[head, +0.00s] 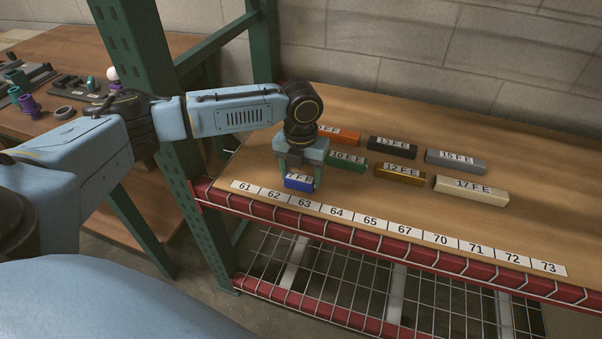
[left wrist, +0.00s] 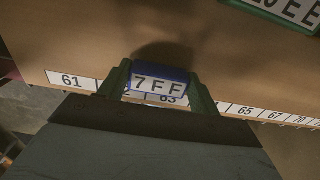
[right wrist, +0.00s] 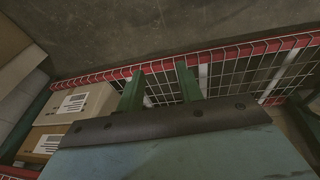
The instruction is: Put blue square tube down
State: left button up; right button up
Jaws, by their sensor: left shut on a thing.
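The blue square tube (head: 298,184) with a "7 F F" label is between the fingers of my left gripper (head: 298,178), near the front edge of the wooden shelf (head: 400,215). In the left wrist view the tube (left wrist: 158,80) sits between both green fingers, above the number strip by labels 62 and 63. I cannot tell whether its underside touches the shelf. My right gripper (right wrist: 160,85) shows only in the right wrist view. Its fingers are apart with nothing between them, facing the lower wire rack.
Behind the blue tube are orange (head: 340,136), green (head: 346,162), black (head: 392,147), gold (head: 400,174), grey (head: 455,161) and cream (head: 470,190) tubes. Green posts (head: 150,90) stand left of the shelf. Boxes (right wrist: 75,110) stand left in the right wrist view.

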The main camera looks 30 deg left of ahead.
aim_at(301, 175)
pick_arm(q)
jog(key=shift+f, duration=0.1)
jog(key=o, duration=1)
pick_arm(e)
jog(key=shift+f, duration=0.1)
jog(key=shift+f, duration=0.1)
pick_arm(q)
notch_tip(301, 175, up, 6)
jog(key=shift+r+p, duration=0.15)
jog(key=shift+p, duration=1.05)
jog(key=shift+r+p, duration=0.9)
jog(key=shift+r, duration=2.05)
pick_arm(e)
jog(key=s+d+f, duration=0.3)
jog(key=s+f, duration=0.2)
jog(key=f, duration=0.3)
jog(key=shift+s+d+f+g, duration=0.35)
jog(key=shift+d+f+g, duration=0.05)
